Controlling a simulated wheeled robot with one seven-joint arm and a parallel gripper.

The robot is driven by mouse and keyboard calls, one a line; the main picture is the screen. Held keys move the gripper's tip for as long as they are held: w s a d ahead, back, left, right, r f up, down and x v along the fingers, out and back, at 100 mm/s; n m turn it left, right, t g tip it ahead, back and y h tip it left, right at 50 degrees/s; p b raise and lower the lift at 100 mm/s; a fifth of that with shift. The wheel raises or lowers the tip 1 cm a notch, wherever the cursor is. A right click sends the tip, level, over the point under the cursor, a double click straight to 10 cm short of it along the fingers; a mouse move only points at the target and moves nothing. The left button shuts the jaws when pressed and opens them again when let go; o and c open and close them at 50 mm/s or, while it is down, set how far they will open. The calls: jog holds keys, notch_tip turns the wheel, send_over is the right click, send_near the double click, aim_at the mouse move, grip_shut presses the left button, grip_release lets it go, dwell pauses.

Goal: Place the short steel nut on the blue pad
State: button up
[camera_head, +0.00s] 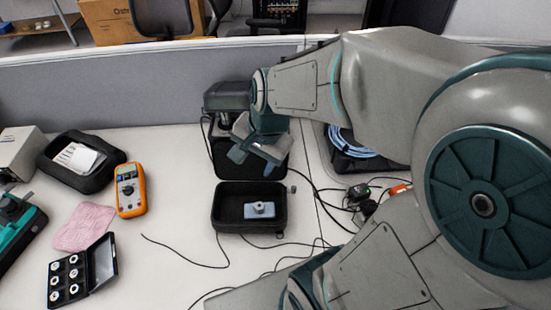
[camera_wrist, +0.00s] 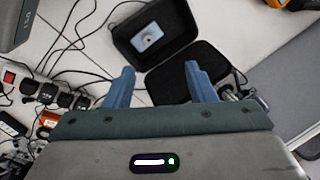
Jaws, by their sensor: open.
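A blue-grey block (camera_head: 267,213), which looks like the blue pad, lies in the front half of an open black case (camera_head: 222,222). A small round steel piece (camera_head: 259,207), possibly the short steel nut, sits on top of it. The wrist view shows the block (camera_wrist: 141,43) with the round piece (camera_wrist: 149,36) on it, beyond my fingertips. My gripper (camera_head: 253,152) is open and empty, above the rear half of the case. Its two blue fingers are spread apart in the wrist view (camera_wrist: 160,68). A small grey piece (camera_head: 292,188) is beside the case's right edge; I cannot tell what it is.
An orange multimeter (camera_head: 130,190), a pink cloth (camera_head: 84,227) and a black box of several round pieces (camera_head: 83,272) lie at left. Cables and a power strip (camera_wrist: 45,90) lie right of the case in the head view. A grey partition (camera_head: 120,88) stands behind.

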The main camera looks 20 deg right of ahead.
jog(key=s+d+r+n+t+h, duration=0.1)
jog(key=s+d+r+n, duration=0.1)
jog(key=s+r+n, duration=0.4)
jog(key=shift+s+n+t+h, duration=0.3)
jog(key=shift+s+n+h, duration=0.1)
jog(key=shift+n, duration=1.6)
jog(key=shift+w, duration=0.1)
